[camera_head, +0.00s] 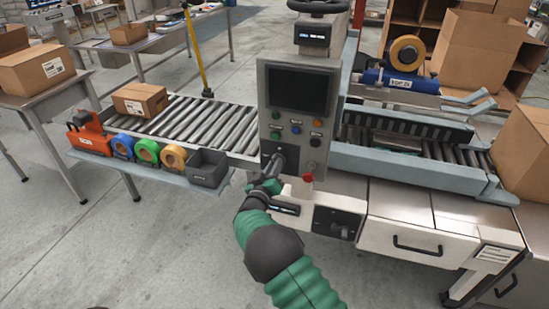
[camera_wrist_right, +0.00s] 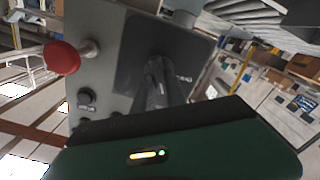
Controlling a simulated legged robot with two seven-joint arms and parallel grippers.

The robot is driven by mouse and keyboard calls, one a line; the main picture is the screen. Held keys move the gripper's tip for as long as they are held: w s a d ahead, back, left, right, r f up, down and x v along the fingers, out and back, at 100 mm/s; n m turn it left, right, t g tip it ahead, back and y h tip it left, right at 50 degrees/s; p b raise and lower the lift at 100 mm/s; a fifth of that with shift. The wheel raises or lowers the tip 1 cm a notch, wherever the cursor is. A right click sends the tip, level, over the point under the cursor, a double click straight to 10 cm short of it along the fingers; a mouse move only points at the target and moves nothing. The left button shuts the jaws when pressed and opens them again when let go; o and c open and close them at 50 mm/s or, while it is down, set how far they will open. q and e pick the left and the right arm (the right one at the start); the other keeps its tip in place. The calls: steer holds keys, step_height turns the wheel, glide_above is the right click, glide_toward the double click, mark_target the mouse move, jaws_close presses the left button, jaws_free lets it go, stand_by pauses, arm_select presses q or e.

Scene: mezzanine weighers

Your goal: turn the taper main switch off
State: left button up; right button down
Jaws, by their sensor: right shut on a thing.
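A grey control panel (camera_head: 264,103) with a dark screen (camera_head: 297,89) stands at the middle of the head view, on the taping machine. A dark switch plate is at its lower left; it also shows in the wrist view (camera_wrist_right: 128,75). My right gripper (camera_head: 274,167) reaches this plate from below, with its fingers (camera_wrist_right: 158,82) closed against its middle. It is shut on what seems to be the switch handle. The fingers hide the handle, so its position cannot be read. My left gripper is not in view.
A red mushroom button (camera_wrist_right: 62,58) sits beside the plate. Small coloured buttons (camera_head: 296,130) are above. A second black knob plate (camera_head: 337,223) is on the machine's front. A roller conveyor (camera_head: 200,122) with a carton (camera_head: 140,101) runs left; a grey bin (camera_head: 208,168) hangs nearby.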

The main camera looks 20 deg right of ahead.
steer(key=shift+a+f+n+p, duration=0.15)
steer(key=shift+n+p, duration=1.05)
steer(key=shift+n, duration=1.65)
steer(key=shift+a+f+n+p, duration=0.1)
steer(key=shift+f+n+p, duration=0.15)
steer(key=shift+n+p, duration=1.75)
steer(key=shift+n+b, duration=0.85)
steer(key=shift+n, duration=0.2)
steer(key=c, duration=1.6)
jaws_free()
steer(key=shift+c, duration=0.2)
steer(key=shift+o, duration=1.4)
steer(key=shift+w+f, duration=0.1)
steer(key=shift+w, duration=0.1)
steer(key=shift+s+d, duration=0.1)
